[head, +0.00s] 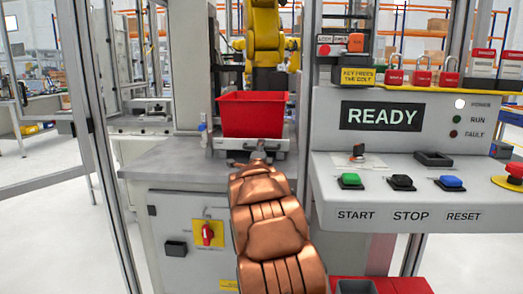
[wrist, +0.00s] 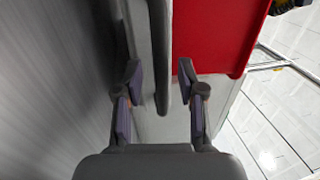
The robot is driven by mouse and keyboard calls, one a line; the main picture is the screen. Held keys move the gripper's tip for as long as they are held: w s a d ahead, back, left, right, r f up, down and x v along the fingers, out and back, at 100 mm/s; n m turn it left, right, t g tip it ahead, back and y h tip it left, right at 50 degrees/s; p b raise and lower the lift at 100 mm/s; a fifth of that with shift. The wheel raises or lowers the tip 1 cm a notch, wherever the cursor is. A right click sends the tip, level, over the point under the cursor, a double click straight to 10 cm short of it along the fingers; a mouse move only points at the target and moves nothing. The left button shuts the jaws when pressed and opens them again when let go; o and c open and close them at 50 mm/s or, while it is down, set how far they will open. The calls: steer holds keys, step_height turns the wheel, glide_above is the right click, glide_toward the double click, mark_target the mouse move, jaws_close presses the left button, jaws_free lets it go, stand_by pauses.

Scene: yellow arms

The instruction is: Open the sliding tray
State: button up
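The sliding tray (head: 277,146) is a light grey carrier on the grey bench, with a red bin (head: 254,115) on it. In the wrist view the red bin (wrist: 218,38) is at upper right. A grey bar that looks like the tray handle (wrist: 160,50) runs down the middle of the wrist view. My gripper (wrist: 159,70) is open, with one finger on each side of this bar and visible gaps to it. In the head view my copper-coloured arm reaches to the tray's front and mostly hides the gripper and handle.
A control panel (head: 400,165) with buttons and a READY display stands close on the right. A metal frame post (head: 90,120) rises on the left. A yellow robot arm (head: 264,40) is behind the bin. The bench top (head: 165,165) left of the tray is clear.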

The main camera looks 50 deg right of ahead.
steer(key=shift+w+d+r, duration=0.15)
steer(key=shift+w+d, duration=0.2)
steer(key=shift+d, duration=0.05)
jaws_close()
stand_by(0.6)
